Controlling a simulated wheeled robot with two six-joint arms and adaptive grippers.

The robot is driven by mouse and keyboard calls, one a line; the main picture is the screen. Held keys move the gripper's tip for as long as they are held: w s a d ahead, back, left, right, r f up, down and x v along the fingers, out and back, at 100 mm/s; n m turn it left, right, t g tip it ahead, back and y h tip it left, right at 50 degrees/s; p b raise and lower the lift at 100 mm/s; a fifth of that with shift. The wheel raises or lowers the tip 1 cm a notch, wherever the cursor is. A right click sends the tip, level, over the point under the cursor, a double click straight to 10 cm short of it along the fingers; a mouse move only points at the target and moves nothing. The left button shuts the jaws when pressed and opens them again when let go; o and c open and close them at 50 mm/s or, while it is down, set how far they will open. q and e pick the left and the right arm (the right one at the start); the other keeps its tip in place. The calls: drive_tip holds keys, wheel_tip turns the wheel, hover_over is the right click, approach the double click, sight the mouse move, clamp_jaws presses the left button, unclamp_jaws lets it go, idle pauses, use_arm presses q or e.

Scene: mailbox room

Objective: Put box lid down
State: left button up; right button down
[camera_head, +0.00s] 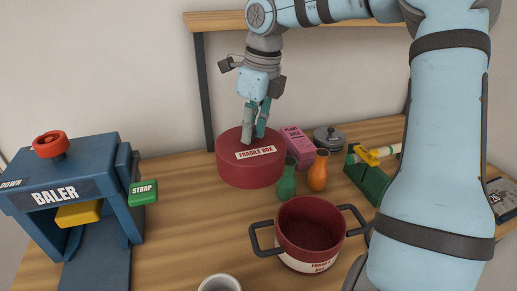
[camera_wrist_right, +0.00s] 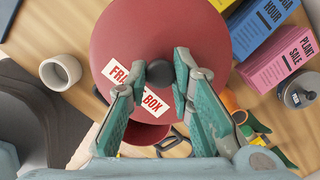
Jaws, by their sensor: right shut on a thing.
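The box lid (camera_head: 250,170) is a red round piece with a white label that reads FRAGILE BOX. It is toward the back of the table, left of the pink stack, and looks level. My right gripper (camera_head: 255,122) points down over its middle. In the right wrist view, my right gripper (camera_wrist_right: 160,77) is shut on the lid's dark knob (camera_wrist_right: 159,73). I cannot tell whether the lid touches the table. The red box (camera_head: 303,235), a pot with two dark handles, stands open at the front and looks empty. My left gripper is out of view.
A blue baler (camera_head: 55,193) stands at the left. Green (camera_head: 287,180) and orange (camera_head: 317,173) vases stand right of the lid, near a pink stack (camera_head: 297,147) and a grey lidded pot (camera_head: 330,138). A white mug (camera_head: 219,284) is at the front. Table left of the red box is bare.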

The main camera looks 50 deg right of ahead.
sight(257, 146)
drive_tip(key=f, duration=0.1)
drive_tip(key=s+f+b, duration=0.1)
drive_tip(key=f, duration=0.3)
drive_tip(key=shift+s+b, duration=0.25)
drive_tip(key=shift+b, duration=0.05)
wheel_tip(257, 146, down, 10)
drive_tip(key=b, duration=0.1)
drive_tip(key=shift+w+a+b, duration=0.3)
drive_tip(key=shift+w, duration=0.05)
drive_tip(key=c, duration=1.5)
unclamp_jaws()
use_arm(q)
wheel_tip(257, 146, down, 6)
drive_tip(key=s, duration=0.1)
use_arm(e)
drive_tip(key=shift+o, duration=0.4)
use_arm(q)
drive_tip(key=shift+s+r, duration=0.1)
